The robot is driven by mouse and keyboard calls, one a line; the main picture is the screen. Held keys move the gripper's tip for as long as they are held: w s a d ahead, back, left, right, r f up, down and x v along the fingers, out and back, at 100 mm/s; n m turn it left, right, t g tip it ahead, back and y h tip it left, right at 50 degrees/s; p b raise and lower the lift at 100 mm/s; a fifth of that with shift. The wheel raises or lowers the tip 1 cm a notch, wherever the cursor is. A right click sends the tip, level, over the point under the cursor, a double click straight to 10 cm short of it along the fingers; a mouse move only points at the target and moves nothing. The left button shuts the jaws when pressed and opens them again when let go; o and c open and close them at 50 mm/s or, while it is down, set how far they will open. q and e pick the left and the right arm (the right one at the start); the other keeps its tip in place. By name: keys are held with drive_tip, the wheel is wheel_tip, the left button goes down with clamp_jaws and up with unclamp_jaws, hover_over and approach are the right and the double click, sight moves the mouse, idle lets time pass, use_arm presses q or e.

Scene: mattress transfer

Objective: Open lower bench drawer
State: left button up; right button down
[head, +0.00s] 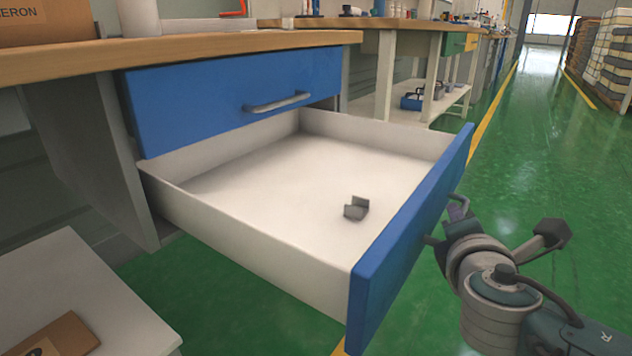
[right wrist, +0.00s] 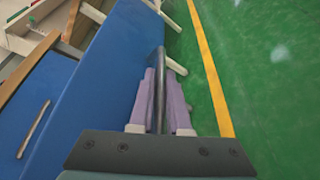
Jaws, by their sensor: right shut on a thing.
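The lower bench drawer (head: 270,240) is pulled far out, with white walls and a blue front (head: 408,262). A small grey bracket-like object (head: 356,208) lies inside it on the white floor. My right gripper (head: 455,210) is at the outer side of the drawer front, on its handle. In the right wrist view its purple fingers (right wrist: 160,103) stand on both sides of the grey bar handle (right wrist: 160,80) and are shut on it. The upper drawer (head: 235,95) is blue with a grey handle (head: 278,102) and is closed. My left gripper is not in view.
The wooden bench top (head: 180,52) runs above the drawers. A low white surface (head: 85,290) with a brown box (head: 58,338) is at lower left. Another bench (head: 390,25) stands behind. The green floor (head: 550,150) at right is open, with a yellow line.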

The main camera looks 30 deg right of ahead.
drive_tip(key=shift+s+f, duration=0.1)
drive_tip(key=shift+f, duration=0.05)
drive_tip(key=c, duration=1.3)
unclamp_jaws()
drive_tip(key=shift+o, duration=0.7)
drive_tip(key=shift+d, duration=0.15)
drive_tip(key=shift+s+a+r, duration=0.2)
drive_tip(key=shift+a+r, duration=0.05)
drive_tip(key=shift+a, duration=0.15)
drive_tip(key=p+v, duration=0.3)
drive_tip(key=v, duration=0.6)
drive_tip(key=shift+d, duration=0.1)
